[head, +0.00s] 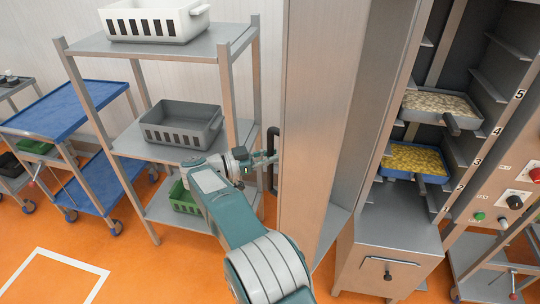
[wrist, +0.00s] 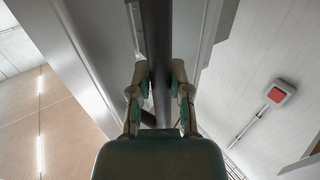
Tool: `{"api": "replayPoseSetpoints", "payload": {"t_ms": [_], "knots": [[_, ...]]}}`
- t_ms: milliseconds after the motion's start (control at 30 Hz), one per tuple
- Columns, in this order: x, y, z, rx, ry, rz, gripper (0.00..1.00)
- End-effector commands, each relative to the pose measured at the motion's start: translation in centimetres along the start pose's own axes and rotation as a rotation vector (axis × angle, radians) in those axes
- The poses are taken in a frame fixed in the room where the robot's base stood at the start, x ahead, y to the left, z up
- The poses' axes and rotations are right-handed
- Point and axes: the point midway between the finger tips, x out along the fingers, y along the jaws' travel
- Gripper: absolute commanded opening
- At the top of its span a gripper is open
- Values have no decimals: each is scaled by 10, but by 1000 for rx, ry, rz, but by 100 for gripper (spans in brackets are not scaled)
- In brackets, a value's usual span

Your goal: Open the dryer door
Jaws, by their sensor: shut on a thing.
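The dryer door (head: 318,110) is a tall metal panel left of the dryer (head: 400,225). It stands swung open, and the dryer's inside shows to its right. A dark vertical handle (head: 273,143) is on the door's left side. My gripper (head: 266,159) reaches the handle from the left. In the wrist view, the handle (wrist: 157,50) is a dark bar running between the two fingers of my gripper (wrist: 160,80), which are shut on it. The fingertips are small in the head view.
In the dryer, a grey tray (head: 412,119) and a blue tray (head: 380,172) hold pieces on shelf runners. A metal rack (head: 128,151) with crates stands left behind my arm. Blue carts (head: 45,117) stand farther left. Orange floor (head: 150,275) is clear at front left.

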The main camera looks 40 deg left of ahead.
Motion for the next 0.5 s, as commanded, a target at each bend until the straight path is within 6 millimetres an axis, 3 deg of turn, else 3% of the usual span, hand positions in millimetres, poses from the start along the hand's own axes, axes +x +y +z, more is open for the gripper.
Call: {"api": "replayPoseSetpoints", "payload": {"t_ms": [67, 100, 167, 500], "knots": [[1, -1, 0, 1, 1, 1, 0], [1, -1, 0, 1, 1, 1, 37], [1, -1, 0, 0, 2, 1, 59], [0, -1, 0, 0, 2, 0, 59]]}}
